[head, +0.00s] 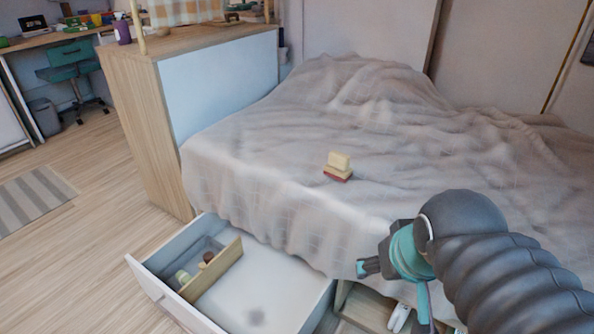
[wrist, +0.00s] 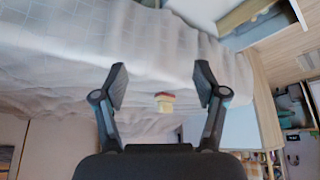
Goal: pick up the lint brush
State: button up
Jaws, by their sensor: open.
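A small block-like thing with a cream top and a red underside, which looks to be the lint brush (head: 338,166), lies on the bed's rumpled grey blanket. In the wrist view the lint brush (wrist: 164,102) shows small, between the two fingers and some way beyond them. My gripper (head: 364,267) is at the bed's near side, lower right of the brush and apart from it. In the wrist view my gripper (wrist: 162,85) has its fingers spread wide with nothing between them.
The bed blanket (head: 265,165) is wrinkled and heaped at the back. An open white drawer (head: 155,288) stands out below the bed, with a few small things behind a wooden divider (head: 213,269). A wooden cabinet (head: 145,120) stands at the bed's left. The blanket around the brush is clear.

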jog(key=w+r+n+g, duration=0.1)
jog(key=w+r+n, duration=0.15)
jog(key=w, duration=0.45)
jog(key=w+a+r+n+g+p, duration=0.1)
jog(key=w+r, duration=0.3)
jog(key=w, duration=0.2)
jog(key=w+r+n+g, duration=0.1)
jog(key=w+r, duration=0.3)
jog(key=w, duration=0.3)
jog(key=n+g+p, duration=0.1)
jog(key=n+g, duration=0.1)
jog(key=n, duration=0.3)
send_over(339, 166)
notch_tip(339, 166, down, 4)
jog(key=shift+w+f+g, duration=0.3)
jog(key=shift+w+f, duration=0.25)
notch_tip(339, 166, down, 8)
jog(key=shift+f+b, duration=0.1)
jog(key=shift+b, duration=0.6)
jog(key=shift+w+d+f+b, duration=0.1)
jog(key=shift+w+f+b, duration=0.05)
jog(key=shift+f, duration=1.15)
jog(key=shift+w+d+f+b, duration=0.1)
jog(key=shift+f+b, duration=0.05)
jog(key=shift+f, duration=1.15)
jog(key=c, duration=1.3)
